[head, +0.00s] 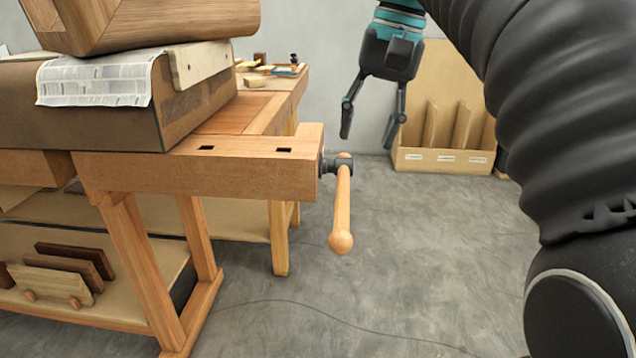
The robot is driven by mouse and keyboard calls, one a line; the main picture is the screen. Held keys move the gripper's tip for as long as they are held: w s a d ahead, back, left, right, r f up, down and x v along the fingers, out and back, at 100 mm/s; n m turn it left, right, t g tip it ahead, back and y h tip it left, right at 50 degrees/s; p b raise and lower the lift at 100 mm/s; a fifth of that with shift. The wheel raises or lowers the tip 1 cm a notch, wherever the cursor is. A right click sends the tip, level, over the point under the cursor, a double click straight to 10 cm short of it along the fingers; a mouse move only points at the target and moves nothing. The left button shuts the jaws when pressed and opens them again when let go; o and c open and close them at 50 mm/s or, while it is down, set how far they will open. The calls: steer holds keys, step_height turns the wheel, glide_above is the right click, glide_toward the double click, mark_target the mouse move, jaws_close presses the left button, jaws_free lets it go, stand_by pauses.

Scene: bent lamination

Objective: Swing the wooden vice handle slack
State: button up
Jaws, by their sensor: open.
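The wooden vice handle (342,207) hangs from a dark metal vice screw (328,166) at the right end of the workbench. It points nearly straight down, with a round knob at its lower end. A shorter knob end shows above the screw. My gripper (367,140) is open and empty, with its fingers pointing down. In the picture it is above and to the right of the handle, apart from it. How far it is from the handle in depth is hard to tell.
The wooden workbench (250,182) fills the left side, bearing a large brown box (85,128) and a curved wooden piece (150,22). A wooden rack (443,161) stands by the back wall. The grey floor right of the handle is clear, apart from a thin cable.

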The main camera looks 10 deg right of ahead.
mark_target(343, 206)
steer(key=a+f+b, duration=0.1)
steer(key=f, duration=0.3)
steer(key=a+f+b, duration=0.1)
steer(key=f, duration=0.4)
steer(key=w+f, duration=0.1)
steer(key=f, duration=0.3)
steer(key=shift+a+f+b, duration=0.2)
steer(key=shift+a+b, duration=0.2)
jaws_close()
